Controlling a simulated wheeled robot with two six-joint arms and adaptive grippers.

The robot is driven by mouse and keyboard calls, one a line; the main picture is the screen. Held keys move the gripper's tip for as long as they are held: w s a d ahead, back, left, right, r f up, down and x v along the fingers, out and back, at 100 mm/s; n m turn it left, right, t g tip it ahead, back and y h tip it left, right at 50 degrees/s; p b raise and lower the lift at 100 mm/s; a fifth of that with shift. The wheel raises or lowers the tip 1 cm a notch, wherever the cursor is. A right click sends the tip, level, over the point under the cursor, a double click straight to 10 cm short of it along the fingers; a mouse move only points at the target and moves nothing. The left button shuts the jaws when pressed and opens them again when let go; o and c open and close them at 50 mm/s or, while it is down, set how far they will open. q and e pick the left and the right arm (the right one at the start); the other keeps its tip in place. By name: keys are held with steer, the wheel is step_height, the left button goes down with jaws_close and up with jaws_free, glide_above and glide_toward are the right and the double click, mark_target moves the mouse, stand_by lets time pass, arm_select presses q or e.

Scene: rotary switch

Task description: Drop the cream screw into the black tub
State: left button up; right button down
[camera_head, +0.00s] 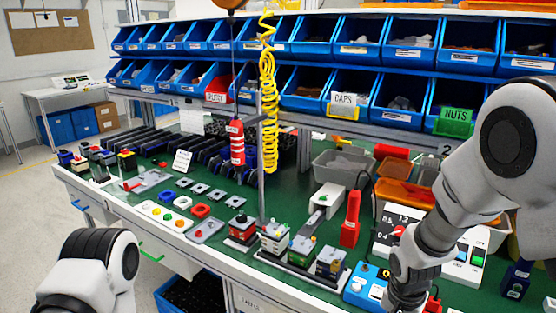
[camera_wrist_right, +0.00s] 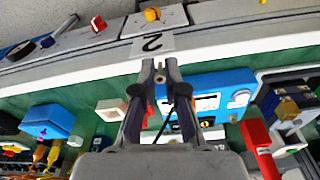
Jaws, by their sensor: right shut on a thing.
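My right gripper (camera_wrist_right: 160,66) is in the middle of the right wrist view. Its two fingers are close together on something small between the tips, too small and dark to identify. In the head view my right arm comes down at the right, and its gripper is largely hidden at the bottom edge. I cannot make out the cream screw or the black tub in either view. My left arm shows at the lower left of the head view, with its gripper out of frame.
A blue box (camera_head: 363,286) stands on the green bench near its front edge, left of my right wrist. A blue panel (camera_wrist_right: 232,84) shows beside my right fingers. Grey bins (camera_head: 344,165), orange bins (camera_head: 404,194) and racks of blue bins (camera_head: 411,90) stand behind.

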steer(key=w+a+n+y, duration=0.1)
steer(key=w+a+n, duration=0.3)
steer(key=w+n, duration=0.2)
steer(key=shift+a+n+p, duration=0.25)
steer(key=shift+n+p, duration=0.05)
steer(key=shift+n, duration=0.8)
steer(key=shift+f, duration=0.1)
